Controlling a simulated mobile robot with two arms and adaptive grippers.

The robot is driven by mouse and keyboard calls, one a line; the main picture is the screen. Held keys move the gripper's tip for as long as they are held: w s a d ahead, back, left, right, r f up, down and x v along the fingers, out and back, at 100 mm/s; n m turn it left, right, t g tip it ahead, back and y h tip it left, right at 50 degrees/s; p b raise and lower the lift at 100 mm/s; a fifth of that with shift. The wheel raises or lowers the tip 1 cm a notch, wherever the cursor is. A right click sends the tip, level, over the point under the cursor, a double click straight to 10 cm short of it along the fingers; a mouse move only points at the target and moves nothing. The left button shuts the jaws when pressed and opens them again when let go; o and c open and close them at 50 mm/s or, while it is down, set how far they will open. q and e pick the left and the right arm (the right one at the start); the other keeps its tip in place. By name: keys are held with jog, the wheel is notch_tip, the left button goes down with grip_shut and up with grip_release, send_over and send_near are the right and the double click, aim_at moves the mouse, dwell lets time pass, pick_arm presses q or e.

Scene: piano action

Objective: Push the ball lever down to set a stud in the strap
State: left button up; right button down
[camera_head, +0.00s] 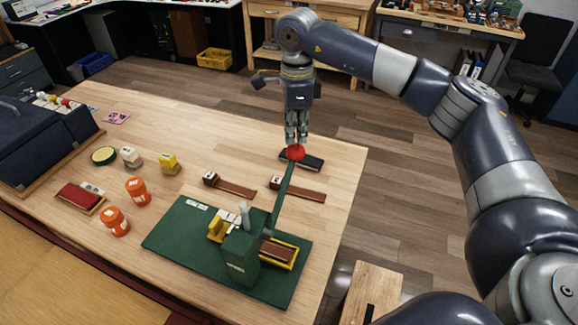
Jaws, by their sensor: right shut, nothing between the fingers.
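The green press (243,254) stands on a green base board (178,232) near the table's front right. Its long green lever (281,195) rises up and away, ending in a red ball (295,153). A brown strap (277,251) lies in the yellow-edged holder on the press's right side. My right gripper (297,139) points down with its fingers shut and empty, just above the red ball. I cannot tell whether the fingertips touch the ball. My left gripper is out of view.
Two brown straps (235,188) (300,190) with small blocks and a dark flat pad (312,162) lie beyond the press. The table's right edge is close to the press.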

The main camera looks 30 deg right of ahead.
aim_at(297, 144)
jog(key=shift+f+b, duration=0.65)
jog(key=shift+f, duration=0.6)
jog(key=shift+w+d+f+b, duration=0.2)
jog(key=shift+f+b, duration=0.05)
jog(key=shift+f, duration=0.15)
jog(key=shift+w+d+f+b, duration=0.15)
jog(key=shift+d+f+b, duration=0.1)
jog(key=shift+f, duration=0.2)
jog(key=shift+w+d+f+b, duration=0.15)
jog(key=shift+f+b, duration=0.15)
jog(key=shift+f, duration=0.15)
jog(key=shift+w+d+f+b, duration=0.1)
jog(key=shift+f+b, duration=0.15)
jog(key=shift+f, duration=0.15)
